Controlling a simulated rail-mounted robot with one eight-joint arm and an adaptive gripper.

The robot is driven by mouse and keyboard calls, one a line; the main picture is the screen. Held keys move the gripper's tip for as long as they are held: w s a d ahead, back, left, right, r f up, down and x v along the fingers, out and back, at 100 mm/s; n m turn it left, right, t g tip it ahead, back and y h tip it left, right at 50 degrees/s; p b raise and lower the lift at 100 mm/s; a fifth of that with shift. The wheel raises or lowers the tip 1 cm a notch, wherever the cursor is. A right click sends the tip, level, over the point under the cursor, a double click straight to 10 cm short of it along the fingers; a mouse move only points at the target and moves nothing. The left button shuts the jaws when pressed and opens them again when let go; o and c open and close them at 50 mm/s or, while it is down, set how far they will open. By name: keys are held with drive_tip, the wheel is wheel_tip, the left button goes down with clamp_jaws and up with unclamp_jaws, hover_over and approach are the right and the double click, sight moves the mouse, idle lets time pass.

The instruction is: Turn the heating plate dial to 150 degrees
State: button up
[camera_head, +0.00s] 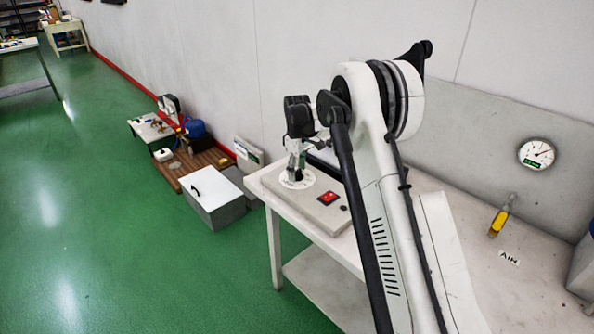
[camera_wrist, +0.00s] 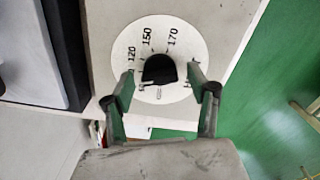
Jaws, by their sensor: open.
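The heating plate (camera_head: 318,212) is a pale box on the white table. Its dial has a black knob (camera_wrist: 159,70) on a white round scale (camera_wrist: 190,45) with 120, 150 and 170 readable. Other marks are partly hidden by the fingers. The knob has one flat side, facing the bottom of the wrist view; I cannot tell which number it is set to. My gripper (camera_wrist: 160,74) is open, with one finger on each side of the knob and gaps to it. In the head view the scale (camera_head: 284,181) shows under my gripper (camera_head: 297,168).
A red switch (camera_head: 327,198) sits on the plate's top near the dial. A white box (camera_head: 212,197) stands on the green floor left of the table. A round gauge (camera_head: 536,154) is on the wall, and a yellow-handled tool (camera_head: 498,220) is at the table's right.

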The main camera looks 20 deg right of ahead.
drive_tip(key=c, duration=1.1)
drive_tip(key=shift+c, duration=0.2)
drive_tip(key=m+b, duration=0.1)
drive_tip(key=m, duration=0.2)
drive_tip(key=shift+f+b, duration=0.1)
drive_tip(key=shift+b, duration=0.25)
drive_tip(key=m+b, duration=0.1)
drive_tip(key=m, duration=0.3)
drive_tip(key=shift+m, duration=0.4)
drive_tip(key=m+b, duration=0.1)
drive_tip(key=m, duration=0.3)
drive_tip(key=shift+b, duration=0.3)
drive_tip(key=shift+d+m+b, duration=0.1)
drive_tip(key=shift+m+b, duration=0.2)
drive_tip(key=shift+m, duration=1.8)
